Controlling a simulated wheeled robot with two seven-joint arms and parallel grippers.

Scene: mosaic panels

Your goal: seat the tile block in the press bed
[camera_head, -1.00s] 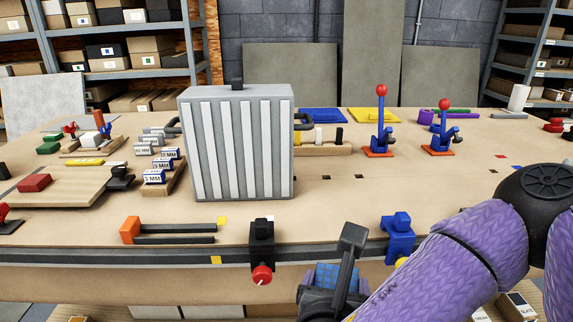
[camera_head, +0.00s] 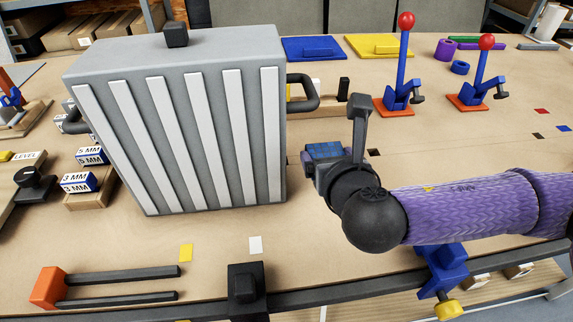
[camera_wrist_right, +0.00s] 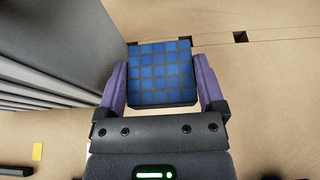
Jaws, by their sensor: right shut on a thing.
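The tile block (camera_wrist_right: 161,76) is blue with a dark grid of square tiles. In the right wrist view it sits between the two purple fingers of my right gripper (camera_wrist_right: 163,88), which is shut on it. In the head view the block (camera_head: 324,151) shows at the left end of my right arm, to the right of the grey ribbed box and over the bench (camera_head: 440,150). Whether it touches the bench cannot be told. No press bed can be clearly made out; the large grey box (camera_head: 185,130) with white ribs may hide part of the bench. My left gripper is not in view.
The ribbed box has a side handle (camera_head: 303,92) near my right gripper. Two blue toggle clamps with red knobs (camera_head: 405,60) (camera_head: 485,75) stand at the back right. Dark square holes (camera_wrist_right: 240,37) mark the bench. Blue and black clamps (camera_head: 443,265) (camera_head: 246,290) line the front edge.

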